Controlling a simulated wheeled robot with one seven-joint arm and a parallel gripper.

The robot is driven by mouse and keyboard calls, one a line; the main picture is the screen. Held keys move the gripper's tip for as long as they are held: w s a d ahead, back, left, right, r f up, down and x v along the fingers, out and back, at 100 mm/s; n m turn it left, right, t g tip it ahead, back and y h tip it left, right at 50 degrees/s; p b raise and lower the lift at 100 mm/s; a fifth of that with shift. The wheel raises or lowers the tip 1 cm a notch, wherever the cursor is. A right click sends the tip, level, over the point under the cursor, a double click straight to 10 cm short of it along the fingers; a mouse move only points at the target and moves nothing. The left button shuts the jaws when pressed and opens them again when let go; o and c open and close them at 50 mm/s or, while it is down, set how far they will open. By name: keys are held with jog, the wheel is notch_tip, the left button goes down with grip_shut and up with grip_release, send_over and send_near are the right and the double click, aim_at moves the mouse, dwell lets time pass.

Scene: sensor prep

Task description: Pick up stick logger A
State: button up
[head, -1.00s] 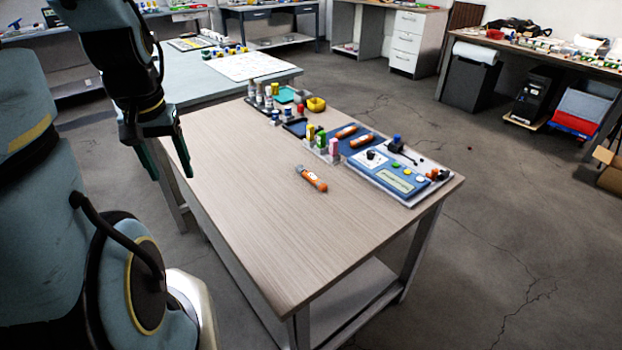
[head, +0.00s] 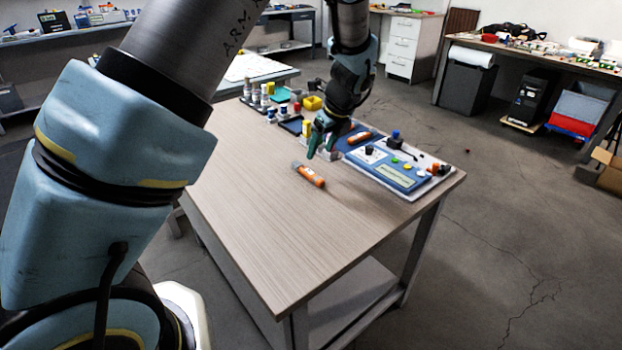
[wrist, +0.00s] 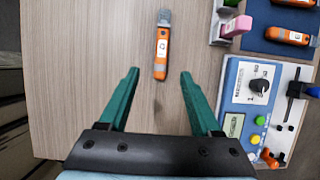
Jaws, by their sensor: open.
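An orange stick logger (head: 310,176) with a grey end lies on bare wood of the table. In the wrist view this logger (wrist: 161,48) points away from me, its near end between the fingertips in the picture. Its white label is too small to read surely. Another orange logger (head: 360,138) lies on the dark blue mat; the wrist view shows two there, a nearer one (wrist: 287,35) and one at the top edge (wrist: 300,2). I cannot tell by lettering which is A. My gripper (head: 322,150) is open and empty above the table, with green fingers (wrist: 160,75).
A blue panel (wrist: 241,82) with a knob and buttons lies right of my gripper. A pink block (wrist: 236,27) stands beside the loose logger's right. Small bottles (head: 266,92) and a yellow bin (head: 313,103) stand at the back. The table's front (head: 270,240) is clear.

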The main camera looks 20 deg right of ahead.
aim_at(312, 173)
jog(key=p+x, duration=0.2)
jog(key=x, duration=0.8)
jog(key=shift+w+d+f+p, duration=0.1)
jog(key=shift+w+p, duration=0.05)
jog(key=shift+p, duration=0.15)
jog(key=shift+f, duration=0.1)
jog(key=shift+f, duration=0.2)
grip_shut()
dwell(0.4)
